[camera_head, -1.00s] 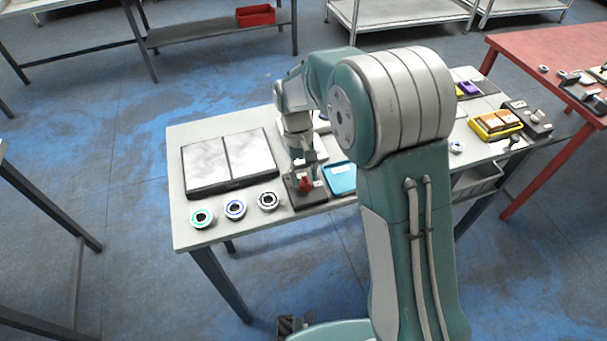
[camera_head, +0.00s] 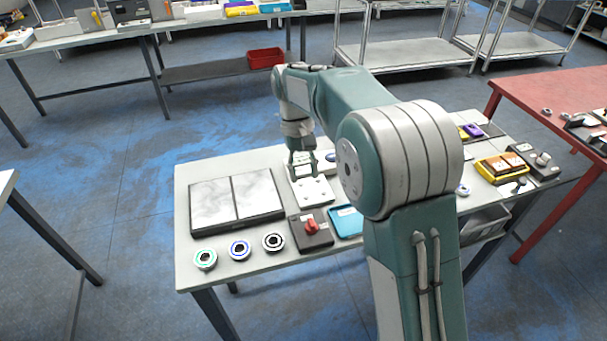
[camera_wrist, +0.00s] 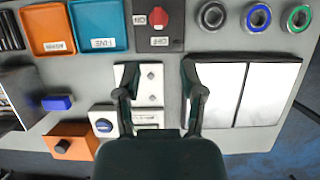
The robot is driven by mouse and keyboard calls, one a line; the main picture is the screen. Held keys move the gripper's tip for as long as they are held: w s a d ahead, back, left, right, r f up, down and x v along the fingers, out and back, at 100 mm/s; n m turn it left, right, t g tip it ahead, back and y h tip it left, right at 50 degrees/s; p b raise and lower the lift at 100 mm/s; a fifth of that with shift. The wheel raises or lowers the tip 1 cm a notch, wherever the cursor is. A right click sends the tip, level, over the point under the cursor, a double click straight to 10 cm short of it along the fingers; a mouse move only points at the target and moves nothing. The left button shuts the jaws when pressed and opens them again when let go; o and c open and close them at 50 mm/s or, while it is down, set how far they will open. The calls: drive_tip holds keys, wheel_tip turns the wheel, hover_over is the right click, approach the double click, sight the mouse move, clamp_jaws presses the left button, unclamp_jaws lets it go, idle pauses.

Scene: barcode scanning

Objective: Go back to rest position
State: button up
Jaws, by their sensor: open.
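My gripper (camera_head: 303,170) is open and empty in the head view, above the back part of the white table (camera_head: 262,264). In the wrist view my gripper (camera_wrist: 160,92) has its two fingers spread apart, over a white panel with metal buttons (camera_wrist: 152,84). The panel also shows under the gripper in the head view (camera_head: 314,191). A dark box with a red rotary switch (camera_head: 311,226) stands at the table's front edge, clear of the gripper. In the wrist view the red switch (camera_wrist: 158,17) sits beside an ON label.
A double pale plate in a dark frame (camera_head: 237,202) lies left of the panel. Several ringed round buttons (camera_head: 240,249) line the front edge. A blue tray (camera_head: 346,221) is right of the switch box. An orange tray (camera_wrist: 46,30) shows in the wrist view.

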drive_tip(key=s+d+r+m+t+y, duration=0.15)
drive_tip(key=s+d+r+t, duration=0.35)
drive_tip(key=s+d+r, duration=0.5)
drive_tip(key=s+d+f+m+t, duration=0.1)
drive_tip(key=s+d+t, duration=0.1)
drive_tip(key=s, duration=0.5)
drive_tip(key=s+d+f+m+t, duration=0.1)
drive_tip(key=s+d+t, duration=0.1)
drive_tip(key=s, duration=0.5)
drive_tip(key=shift+d+f+t, duration=0.25)
drive_tip(key=shift+t, duration=0.15)
idle(0.8)
